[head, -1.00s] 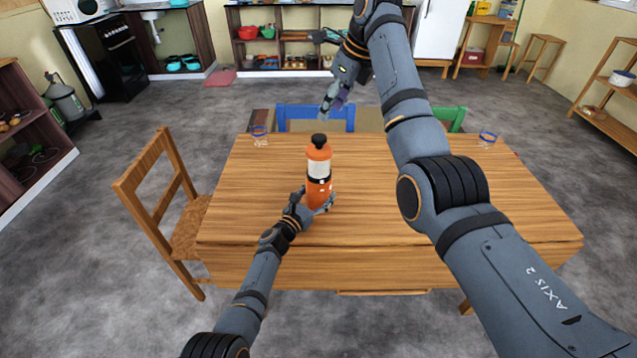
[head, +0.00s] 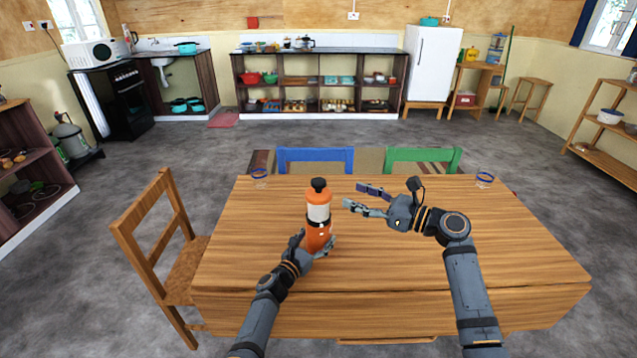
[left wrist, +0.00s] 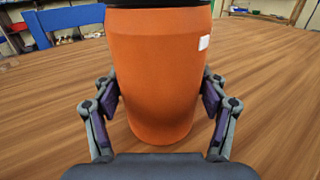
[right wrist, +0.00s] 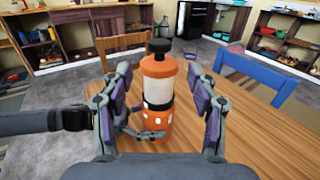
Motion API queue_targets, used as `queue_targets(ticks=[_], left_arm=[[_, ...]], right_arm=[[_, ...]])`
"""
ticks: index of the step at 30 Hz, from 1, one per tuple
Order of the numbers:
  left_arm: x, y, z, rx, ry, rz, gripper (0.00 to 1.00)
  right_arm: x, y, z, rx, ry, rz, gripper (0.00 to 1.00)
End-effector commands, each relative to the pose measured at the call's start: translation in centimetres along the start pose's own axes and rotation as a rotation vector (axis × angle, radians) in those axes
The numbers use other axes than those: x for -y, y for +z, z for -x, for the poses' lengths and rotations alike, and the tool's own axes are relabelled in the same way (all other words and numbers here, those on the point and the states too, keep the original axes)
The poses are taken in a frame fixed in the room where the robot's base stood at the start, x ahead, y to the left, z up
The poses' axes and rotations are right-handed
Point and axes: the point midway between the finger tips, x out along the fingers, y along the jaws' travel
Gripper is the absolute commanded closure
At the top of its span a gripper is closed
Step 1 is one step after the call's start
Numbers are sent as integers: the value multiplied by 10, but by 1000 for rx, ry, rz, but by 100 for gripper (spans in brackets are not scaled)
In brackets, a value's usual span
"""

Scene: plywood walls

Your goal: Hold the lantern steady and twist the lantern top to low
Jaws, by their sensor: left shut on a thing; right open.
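The orange lantern (head: 318,236) stands upright on the wooden table, with a pale middle band and an orange top (head: 319,195) with a black knob (head: 319,184). My left gripper (head: 316,250) is shut on its lower body; in the left wrist view both fingers (left wrist: 160,100) press the sides of the orange base (left wrist: 160,75). My right gripper (head: 362,200) is open and empty, a short way right of the lantern at about the height of its upper part. In the right wrist view the lantern (right wrist: 157,90) shows ahead between the open fingers (right wrist: 160,95), not touched by them.
The wooden table (head: 420,265) is mostly clear. Two glasses stand near its far corners, left (head: 260,177) and right (head: 485,179). A wooden chair (head: 165,250) is at the left; a blue chair (head: 315,158) and a green chair (head: 423,158) are at the far side.

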Motion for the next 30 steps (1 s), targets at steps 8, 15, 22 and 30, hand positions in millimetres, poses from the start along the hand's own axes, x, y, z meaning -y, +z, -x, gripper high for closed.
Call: queue_targets(ticks=[8,15,22,30], left_arm=[[0,0,0,1,0,-1,80],[0,0,0,1,0,-1,80],[0,0,0,0,1,-1,80],[0,0,0,0,1,-1,80]], right_arm=[[-1,2,-52,3,4,-3,40],[-1,0,-100,0,3,-2,40],[-1,0,-118,-2,4,-1,40],[-1,0,-118,-3,3,0,46]])
